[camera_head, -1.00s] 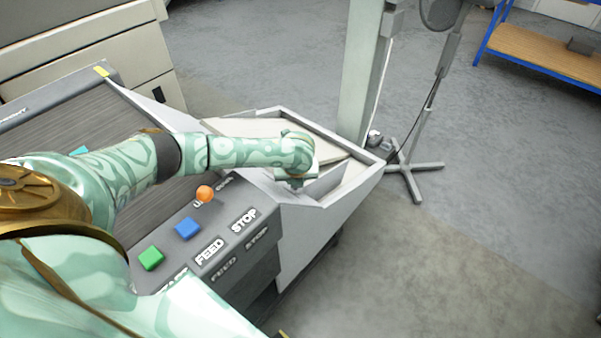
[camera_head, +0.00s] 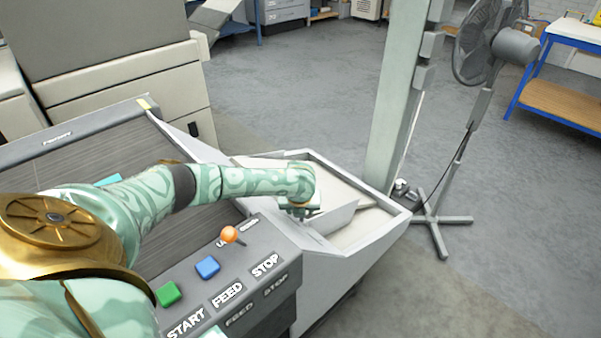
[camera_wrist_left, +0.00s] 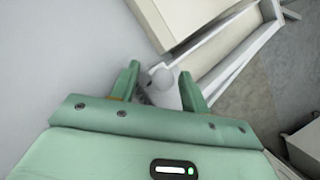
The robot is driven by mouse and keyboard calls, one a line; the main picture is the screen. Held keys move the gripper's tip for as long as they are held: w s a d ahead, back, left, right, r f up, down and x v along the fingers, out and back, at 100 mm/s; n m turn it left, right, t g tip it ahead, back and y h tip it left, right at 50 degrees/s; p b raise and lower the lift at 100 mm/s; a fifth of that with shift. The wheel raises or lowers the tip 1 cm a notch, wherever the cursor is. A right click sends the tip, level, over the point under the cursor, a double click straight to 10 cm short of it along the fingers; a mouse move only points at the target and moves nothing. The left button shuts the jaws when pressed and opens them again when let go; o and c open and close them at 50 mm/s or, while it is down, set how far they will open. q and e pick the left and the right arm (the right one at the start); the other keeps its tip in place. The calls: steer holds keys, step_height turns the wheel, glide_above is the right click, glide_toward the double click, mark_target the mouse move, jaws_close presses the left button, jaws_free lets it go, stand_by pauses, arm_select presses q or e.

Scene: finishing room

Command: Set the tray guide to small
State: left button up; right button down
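The delivery tray (camera_head: 372,235) is a light grey box at the machine's right end. Inside it, a pale upright plate that looks like the tray guide (camera_head: 335,217) stands beside my left gripper (camera_head: 300,210). Any size marks on the guide are not visible. My right gripper is out of view.
A control panel with START, FEED and STOP labels (camera_head: 265,265), a green button (camera_head: 168,294), a blue button (camera_head: 207,267) and an orange-balled lever (camera_head: 229,234) lies below my arm. A pillar (camera_head: 398,100) and a standing fan (camera_head: 485,50) are behind the tray.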

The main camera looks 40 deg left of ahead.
arm_select(q)
steer(key=p+v, duration=0.8)
steer(key=v, duration=0.8)
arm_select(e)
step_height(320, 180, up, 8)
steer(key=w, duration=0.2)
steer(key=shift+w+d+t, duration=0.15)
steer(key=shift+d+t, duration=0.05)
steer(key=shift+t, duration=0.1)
arm_select(q)
steer(key=shift+r, duration=0.1)
